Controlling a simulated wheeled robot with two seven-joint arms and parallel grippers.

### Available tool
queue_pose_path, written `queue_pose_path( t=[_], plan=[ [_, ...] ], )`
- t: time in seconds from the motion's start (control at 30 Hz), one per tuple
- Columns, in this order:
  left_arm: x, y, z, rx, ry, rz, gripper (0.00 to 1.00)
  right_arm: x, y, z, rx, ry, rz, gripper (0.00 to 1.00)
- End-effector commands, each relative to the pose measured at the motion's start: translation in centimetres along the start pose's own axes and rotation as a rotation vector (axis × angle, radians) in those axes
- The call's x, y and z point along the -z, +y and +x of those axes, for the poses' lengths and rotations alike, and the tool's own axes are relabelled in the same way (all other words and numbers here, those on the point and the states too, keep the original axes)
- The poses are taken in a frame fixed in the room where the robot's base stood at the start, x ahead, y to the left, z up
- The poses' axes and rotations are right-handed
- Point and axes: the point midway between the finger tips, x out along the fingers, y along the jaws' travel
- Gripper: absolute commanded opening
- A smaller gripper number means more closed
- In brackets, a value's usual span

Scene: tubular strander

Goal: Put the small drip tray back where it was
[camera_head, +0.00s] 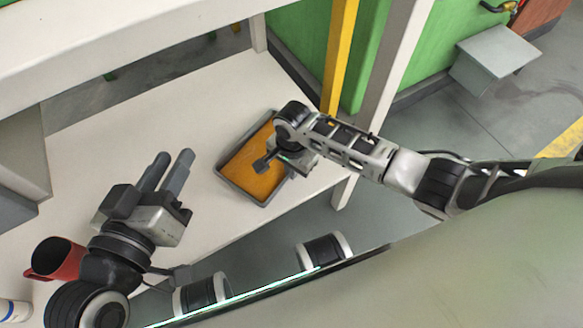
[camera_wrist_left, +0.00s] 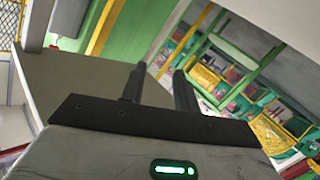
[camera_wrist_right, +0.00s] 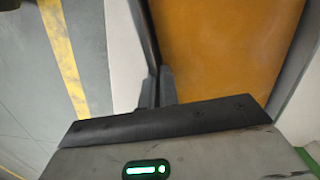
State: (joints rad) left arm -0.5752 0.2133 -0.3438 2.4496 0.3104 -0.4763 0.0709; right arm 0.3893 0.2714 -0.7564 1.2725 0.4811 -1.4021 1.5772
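The small drip tray (camera_head: 238,190) is a shallow grey rectangular tray with an orange bottom. It is at the right end of the white table, close to its edge. My right gripper (camera_head: 268,163) is over the tray's right side and partly covers it. In the right wrist view its fingers (camera_wrist_right: 158,88) are close together with the tray's dark wall (camera_wrist_right: 147,38) between them. Whether the tray rests fully on the table is hard to tell. My left gripper (camera_head: 166,172) is open and empty above the table, left of the tray. Its parted fingers also show in the left wrist view (camera_wrist_left: 160,88).
A red mug (camera_head: 62,262) stands at the table's lower left, with a white bottle (camera_head: 14,310) near it. A yellow post (camera_head: 340,50) and a white post (camera_head: 385,80) rise beyond the tray.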

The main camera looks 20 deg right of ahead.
Motion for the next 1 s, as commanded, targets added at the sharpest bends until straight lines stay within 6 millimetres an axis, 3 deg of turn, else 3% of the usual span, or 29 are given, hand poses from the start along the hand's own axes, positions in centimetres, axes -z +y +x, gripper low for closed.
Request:
queue_pose_path(
  t=[0.03,0.1,0.47,0.57,0.8,1.0],
  plan=[
    [0.0,0.0,0.0,0.000,0.000,0.000,0.31,0.0,0.0,0.2,-0.001,-0.001,0.000,0.05],
    [0.0,0.0,0.0,0.000,0.000,0.000,0.31,0.0,0.0,0.1,-0.001,0.000,0.000,0.24],
    [0.0,0.0,0.0,0.001,-0.001,0.001,0.31,0.0,0.0,-0.3,0.000,0.000,-0.001,0.24],
    [0.9,0.2,-0.2,0.010,-0.004,0.022,0.31,0.0,0.0,-1.9,0.000,-0.001,-0.001,0.24],
    [-0.3,-0.8,-0.8,0.077,-0.103,0.137,0.31,0.0,0.0,-7.2,0.000,0.000,-0.001,0.24],
    [-1.3,-1.8,-0.7,0.112,-0.180,0.148,0.31,-0.1,0.0,-10.7,-0.001,-0.001,0.000,0.24]
  ],
)
